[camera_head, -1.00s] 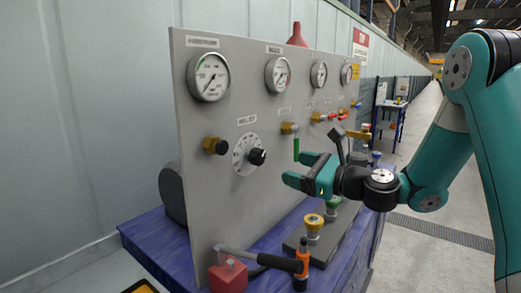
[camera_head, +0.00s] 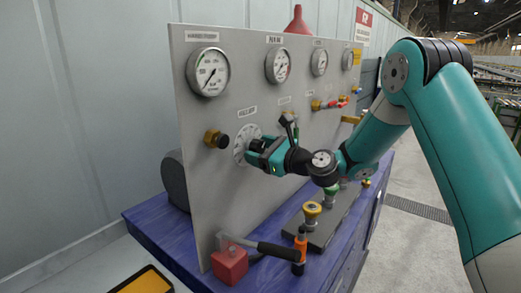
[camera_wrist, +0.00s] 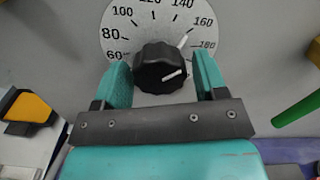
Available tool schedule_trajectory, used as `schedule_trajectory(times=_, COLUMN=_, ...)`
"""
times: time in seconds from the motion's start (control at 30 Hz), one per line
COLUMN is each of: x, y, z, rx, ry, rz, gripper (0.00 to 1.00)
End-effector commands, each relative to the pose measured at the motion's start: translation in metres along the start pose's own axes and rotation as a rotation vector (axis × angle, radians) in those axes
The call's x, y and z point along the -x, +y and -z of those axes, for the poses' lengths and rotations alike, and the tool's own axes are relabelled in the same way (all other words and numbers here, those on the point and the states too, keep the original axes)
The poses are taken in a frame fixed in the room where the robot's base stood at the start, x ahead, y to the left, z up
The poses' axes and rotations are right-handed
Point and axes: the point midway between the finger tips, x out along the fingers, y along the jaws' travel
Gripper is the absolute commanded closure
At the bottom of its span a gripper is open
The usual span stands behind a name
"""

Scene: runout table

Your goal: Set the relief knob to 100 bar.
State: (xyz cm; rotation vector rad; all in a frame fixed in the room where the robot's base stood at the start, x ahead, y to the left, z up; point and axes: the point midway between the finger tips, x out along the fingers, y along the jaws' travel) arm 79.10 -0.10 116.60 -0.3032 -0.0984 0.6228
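The relief knob (camera_wrist: 160,68) is black and ribbed, on a round white dial (camera_wrist: 122,30) marked in numbers from 60 to 180. In the head view, my gripper (camera_head: 252,152) is at the panel and hides the knob and part of the dial (camera_head: 240,145).
The grey panel (camera_head: 195,185) carries pressure gauges (camera_head: 208,72) and a brass fitting with a black end (camera_head: 216,139) left of the dial. A green handle (camera_wrist: 297,108) is close on the right.

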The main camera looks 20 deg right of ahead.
Motion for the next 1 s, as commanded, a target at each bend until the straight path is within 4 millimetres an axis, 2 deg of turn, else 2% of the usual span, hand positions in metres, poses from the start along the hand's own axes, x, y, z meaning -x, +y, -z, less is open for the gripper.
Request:
schedule_trajectory(times=0.03, x=0.0002, y=-0.0001, z=-0.0001, rx=0.0, ry=0.0, rz=0.0, gripper=0.46)
schedule_trajectory(times=0.17, x=0.0003, y=-0.0002, z=-0.0001, rx=0.0, ry=0.0, rz=0.0, gripper=0.76)
schedule_trajectory(times=0.2, x=0.0003, y=-0.0002, z=-0.0001, rx=0.0, ry=0.0, rz=0.0, gripper=0.77)
schedule_trajectory(times=0.57, x=0.0007, y=-0.0006, z=0.0009, rx=0.06, ry=-0.001, rz=0.0, gripper=0.77)
schedule_trajectory(times=1.0, x=0.0008, y=-0.0013, z=0.0029, rx=0.405, ry=-0.001, rz=0.001, gripper=0.77)
